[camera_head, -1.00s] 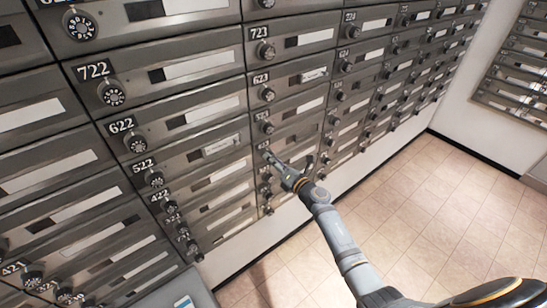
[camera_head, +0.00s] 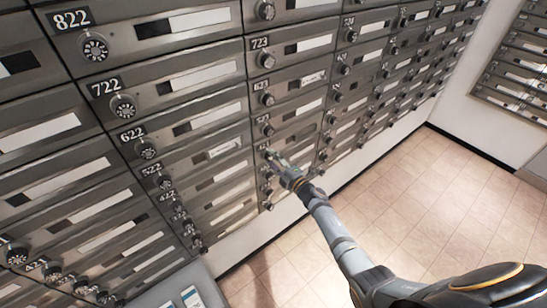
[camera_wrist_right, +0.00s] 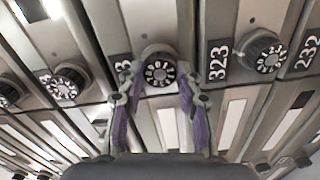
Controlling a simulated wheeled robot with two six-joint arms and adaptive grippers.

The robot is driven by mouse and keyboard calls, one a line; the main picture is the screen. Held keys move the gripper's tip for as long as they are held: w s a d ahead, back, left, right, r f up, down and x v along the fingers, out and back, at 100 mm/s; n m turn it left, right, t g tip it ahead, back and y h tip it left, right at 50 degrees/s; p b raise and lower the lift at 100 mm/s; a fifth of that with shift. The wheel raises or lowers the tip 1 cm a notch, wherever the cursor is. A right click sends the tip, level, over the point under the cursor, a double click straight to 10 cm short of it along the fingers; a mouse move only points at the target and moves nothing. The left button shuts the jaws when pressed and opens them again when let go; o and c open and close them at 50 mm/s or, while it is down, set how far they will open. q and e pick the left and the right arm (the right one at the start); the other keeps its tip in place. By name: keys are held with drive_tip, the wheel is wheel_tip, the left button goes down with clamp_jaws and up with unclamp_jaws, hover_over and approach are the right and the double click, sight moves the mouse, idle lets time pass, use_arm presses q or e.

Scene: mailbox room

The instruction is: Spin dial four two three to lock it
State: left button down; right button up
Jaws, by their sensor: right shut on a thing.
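My right gripper (camera_head: 272,157) reaches in from the lower right to the mailbox column under 723. In the right wrist view its two purple-padded fingers (camera_wrist_right: 157,88) stand on either side of a round black dial with white digits (camera_wrist_right: 159,72) and are shut on it. The dial's label (camera_wrist_right: 123,68) is mostly hidden, with only a final 3 showing; its place beside 323 fits 423. The digit at the dial's mark is too small to read. My left gripper is in neither view.
Close by, the 323 dial (camera_wrist_right: 262,50) sits right of the gripped one in the wrist view. Similar dials, such as 622 (camera_head: 145,148), fill the grey mailbox wall. The tiled floor (camera_head: 400,215) at right is clear.

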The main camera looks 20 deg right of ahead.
drive_tip(key=m+p, duration=0.6)
drive_tip(key=m, duration=1)
drive_tip(key=shift+m, duration=0.4)
idle(0.3)
drive_tip(key=o, duration=1.2)
drive_tip(key=shift+c, duration=0.2)
drive_tip(key=shift+s+d, duration=0.1)
drive_tip(key=v, duration=1.1)
drive_tip(key=shift+s, duration=0.4)
